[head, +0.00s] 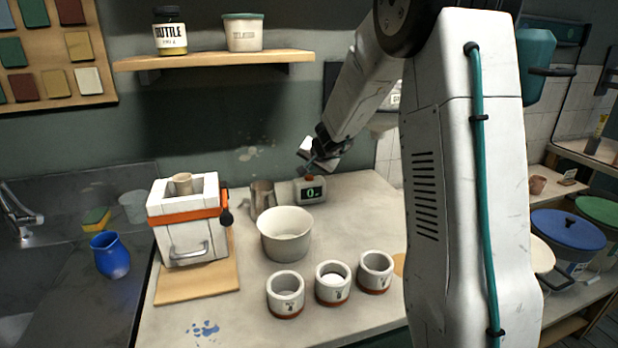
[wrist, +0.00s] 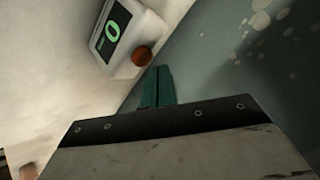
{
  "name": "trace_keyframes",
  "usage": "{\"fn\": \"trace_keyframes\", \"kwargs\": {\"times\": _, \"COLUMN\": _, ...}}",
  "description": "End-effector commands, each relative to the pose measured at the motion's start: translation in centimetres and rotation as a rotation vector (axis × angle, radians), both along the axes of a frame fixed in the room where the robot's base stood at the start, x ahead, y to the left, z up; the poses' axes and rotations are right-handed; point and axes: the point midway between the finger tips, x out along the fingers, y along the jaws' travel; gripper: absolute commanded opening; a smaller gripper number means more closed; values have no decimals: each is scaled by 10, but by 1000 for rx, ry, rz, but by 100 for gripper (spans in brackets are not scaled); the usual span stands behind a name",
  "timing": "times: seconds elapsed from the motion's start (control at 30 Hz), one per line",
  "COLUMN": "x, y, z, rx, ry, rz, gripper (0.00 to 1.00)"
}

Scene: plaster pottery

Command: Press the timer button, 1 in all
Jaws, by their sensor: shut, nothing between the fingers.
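The timer (head: 311,191) is a small pale box at the back of the counter, near the wall. Its dark display shows a green 0. An orange-brown button sits on its top; in the wrist view the timer (wrist: 120,35) shows the button (wrist: 143,56) clearly. My gripper (head: 306,170) is just above the timer's top in the head view. In the wrist view the teal fingers of my gripper (wrist: 158,88) are shut and empty, close beside the button. I cannot tell whether the fingertips touch it.
A metal jug (head: 262,198) stands left of the timer, and a white bowl (head: 285,236) stands in front. Several small pots stand nearer, including one at the left (head: 285,298). A white plaster mold (head: 188,232) with an orange strap sits at left. A shelf (head: 215,60) hangs above.

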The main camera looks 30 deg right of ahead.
Motion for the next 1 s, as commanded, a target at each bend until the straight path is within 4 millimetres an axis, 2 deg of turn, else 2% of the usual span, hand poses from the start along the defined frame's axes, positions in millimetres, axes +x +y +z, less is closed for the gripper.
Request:
{"fn": "trace_keyframes", "kwargs": {"times": 0.3, "x": 0, "y": 0, "z": 2, "rx": 0, "ry": -2, "rz": -1, "gripper": 0}}
{"fn": "trace_keyframes", "kwargs": {"times": 0.73, "x": 1, "y": 0, "z": 43, "rx": -1, "ry": -3, "rz": 3, "gripper": 0}}
{"fn": "trace_keyframes", "kwargs": {"times": 1.0, "x": 0, "y": 0, "z": 51, "rx": 1, "ry": 0, "rz": -1, "gripper": 0}}
